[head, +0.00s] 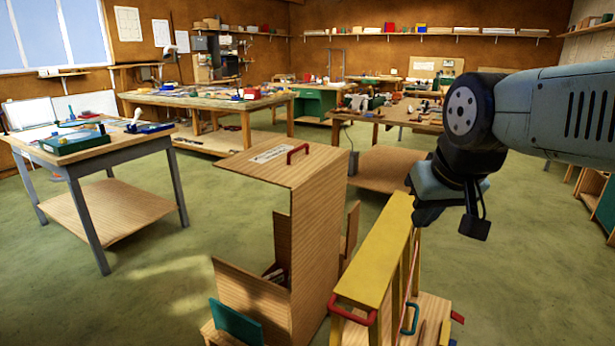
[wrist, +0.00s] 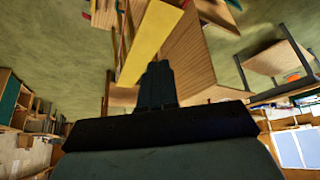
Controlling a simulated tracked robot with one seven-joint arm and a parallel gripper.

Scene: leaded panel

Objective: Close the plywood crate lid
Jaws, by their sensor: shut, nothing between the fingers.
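The plywood crate (head: 252,292) stands on the floor in the head view's lower middle, with an open space behind its low front. A tall upright plywood panel (head: 318,240) rises at its right. A flat plywood top (head: 258,168) with a label and a red handle (head: 298,152) juts left from that panel, high above the low front; I take it to be the raised lid. My gripper (head: 424,219) is right of it, near the far end of a yellow board, with nothing held. In the wrist view my shut fingers (wrist: 157,82) overlap the yellow board; contact is unclear.
The yellow board (head: 376,255) tops a wooden rack beside the crate, with a red handle (head: 352,312) at its near end. A grey-legged table (head: 95,150) stands left and workbenches (head: 205,100) stand behind. Green floor (head: 130,290) is clear left of the crate.

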